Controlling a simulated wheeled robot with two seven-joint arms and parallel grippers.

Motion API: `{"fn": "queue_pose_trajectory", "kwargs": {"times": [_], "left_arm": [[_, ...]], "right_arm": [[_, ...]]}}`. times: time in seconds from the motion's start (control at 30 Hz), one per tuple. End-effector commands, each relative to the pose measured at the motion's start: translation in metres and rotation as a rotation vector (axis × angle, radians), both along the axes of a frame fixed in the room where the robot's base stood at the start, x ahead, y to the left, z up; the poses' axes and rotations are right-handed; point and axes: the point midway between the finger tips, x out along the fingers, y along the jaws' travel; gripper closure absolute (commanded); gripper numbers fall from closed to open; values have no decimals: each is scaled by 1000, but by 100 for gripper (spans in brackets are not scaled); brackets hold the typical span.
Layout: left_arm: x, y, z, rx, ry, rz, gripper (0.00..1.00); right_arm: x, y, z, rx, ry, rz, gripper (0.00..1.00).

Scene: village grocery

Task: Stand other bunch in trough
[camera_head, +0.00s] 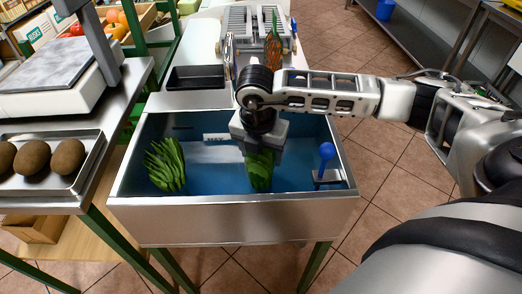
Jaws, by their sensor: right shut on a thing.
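The steel trough (240,222) stands in front of me with a blue inside. One green bunch (166,165) stands in its left part, leaning a little. My right gripper (260,148) points down over the middle of the trough. It is shut on another green bunch (260,172), which hangs upright below it inside the trough. The gripper hides the bunch's upper part, and I cannot tell whether its lower end touches the bottom. My left gripper is not in view.
A blue round-topped thing (326,152) stands at the trough's right end. A black tray (195,77) and a slatted metal rack (250,24) lie behind the trough. At left are a scale (62,75) and a tray (70,183) with several brown round items.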

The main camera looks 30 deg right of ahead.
Motion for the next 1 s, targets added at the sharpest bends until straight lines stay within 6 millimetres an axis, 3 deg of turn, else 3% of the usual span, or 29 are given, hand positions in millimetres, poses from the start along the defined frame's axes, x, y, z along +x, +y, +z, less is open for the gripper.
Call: {"fn": "queue_pose_trajectory", "kwargs": {"times": [0.27,0.3,0.37,0.77,1.0], "left_arm": [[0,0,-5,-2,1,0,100],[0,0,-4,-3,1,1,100],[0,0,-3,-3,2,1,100],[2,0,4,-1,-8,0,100],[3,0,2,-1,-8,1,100]], "right_arm": [[0,0,-3,1,-2,0,86],[0,0,-3,0,0,0,31],[0,0,-3,0,0,1,15],[0,1,5,1,-1,1,15],[-3,7,50,2,-7,2,15]]}}
